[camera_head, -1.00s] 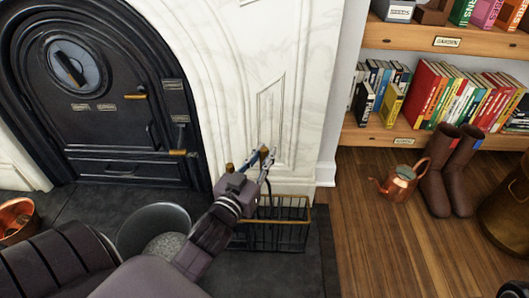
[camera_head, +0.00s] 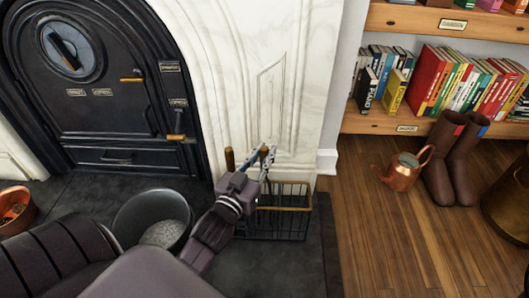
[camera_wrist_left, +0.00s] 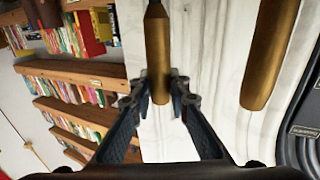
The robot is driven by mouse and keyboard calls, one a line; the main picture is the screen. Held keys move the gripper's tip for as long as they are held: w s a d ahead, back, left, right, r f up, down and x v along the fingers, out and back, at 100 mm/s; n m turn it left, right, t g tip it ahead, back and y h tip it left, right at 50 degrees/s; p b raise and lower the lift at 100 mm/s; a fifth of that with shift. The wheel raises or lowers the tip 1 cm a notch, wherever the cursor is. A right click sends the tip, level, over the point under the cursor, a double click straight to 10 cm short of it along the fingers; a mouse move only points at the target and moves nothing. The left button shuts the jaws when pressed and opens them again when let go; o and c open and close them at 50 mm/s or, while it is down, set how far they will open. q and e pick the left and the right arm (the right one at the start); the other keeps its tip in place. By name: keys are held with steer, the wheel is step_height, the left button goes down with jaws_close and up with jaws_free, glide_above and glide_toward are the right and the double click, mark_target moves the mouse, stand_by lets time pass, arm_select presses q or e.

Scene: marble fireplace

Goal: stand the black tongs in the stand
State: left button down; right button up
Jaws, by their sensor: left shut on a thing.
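My left gripper (camera_head: 266,157) is in front of the marble surround, at the rear of a black wire stand (camera_head: 290,222) with a brass rim. In the left wrist view the gripper (camera_wrist_left: 160,92) is shut on a brass handle (camera_wrist_left: 158,45), which I take to be that of the black tongs. My right gripper is out of view.
A dark bucket (camera_head: 120,222) of grey ash stands left of my left arm. The black stove door (camera_head: 105,110) is behind it. A copper watering can (camera_head: 403,173) and brown boots (camera_head: 440,160) stand on the wood floor by the bookshelf (camera_head: 425,123). The floor between is clear.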

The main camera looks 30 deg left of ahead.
arm_select(q)
steer(key=shift+r, duration=0.15)
steer(key=c, duration=1.8)
jaws_free()
steer(key=shift+o, duration=0.2)
steer(key=shift+f, duration=0.2)
steer(key=s+d, duration=0.2)
steer(key=s, duration=1)
steer(key=shift+r, duration=0.15)
